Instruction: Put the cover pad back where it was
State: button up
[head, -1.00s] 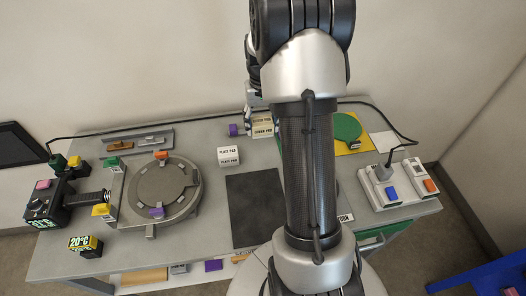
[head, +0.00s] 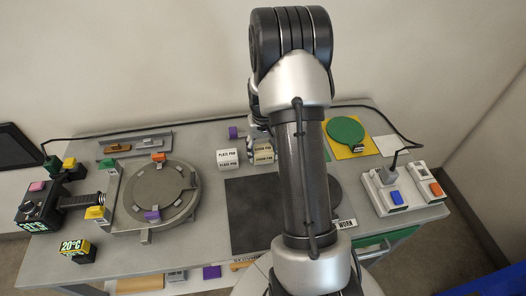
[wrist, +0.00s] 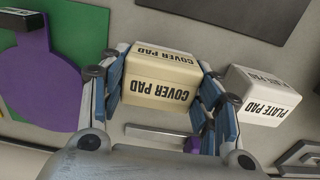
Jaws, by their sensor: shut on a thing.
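The cover pad (wrist: 158,82) is a cream block with "COVER PAD" in black on two faces. In the wrist view it sits between the two blue-lined fingers of my gripper (wrist: 166,64), which is shut on it. In the head view the cover pad (head: 264,154) shows just left of my arm, beside the white plate pad (head: 228,159), with a small gap between them. The plate pad also shows at the right in the wrist view (wrist: 258,95). My gripper is mostly hidden behind my arm in the head view. I cannot tell whether the cover pad touches the table.
A dark mat (head: 250,212) lies in front of the pads. A green disc (head: 346,130) and switch boxes (head: 386,190) are at right.

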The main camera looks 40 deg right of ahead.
jog(key=shift+f, duration=0.2)
jog(key=o, duration=1.2)
jog(key=shift+o, duration=0.2)
jog(key=shift+r, duration=0.15)
